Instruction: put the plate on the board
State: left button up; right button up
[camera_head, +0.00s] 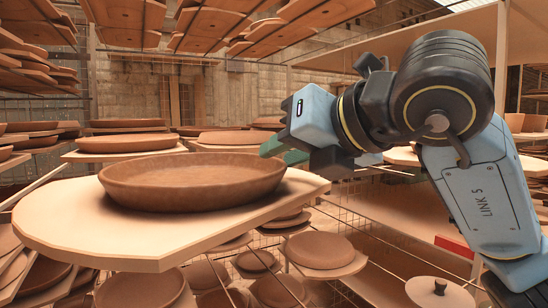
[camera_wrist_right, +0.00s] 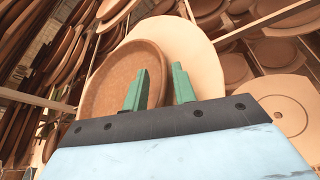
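The plate (camera_head: 192,183), a round brown clay dish with a raised rim, sits on the pale board (camera_head: 110,235), which has cut corners. The plate looks flat on it and lies towards the board's back. My right gripper (camera_head: 271,148) is at the plate's right rim. In the right wrist view its two green fingers (camera_wrist_right: 160,69) stand apart, one overlapping the plate (camera_wrist_right: 112,80) and one over bare board (camera_wrist_right: 190,45). The rim shows between them; I cannot tell whether either finger touches it. My left gripper is not in view.
Racks with many clay plates on boards surround the spot, with shelves (camera_head: 250,20) overhead. Thin rods run below the board. A lower board with a round plate (camera_head: 320,250) is at lower right, near a round pale lid with a dark knob (camera_head: 440,288).

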jog(key=v, duration=0.8)
jog(key=shift+s+d, duration=0.2)
jog(key=shift+s, duration=0.1)
jog(key=shift+r, duration=0.15)
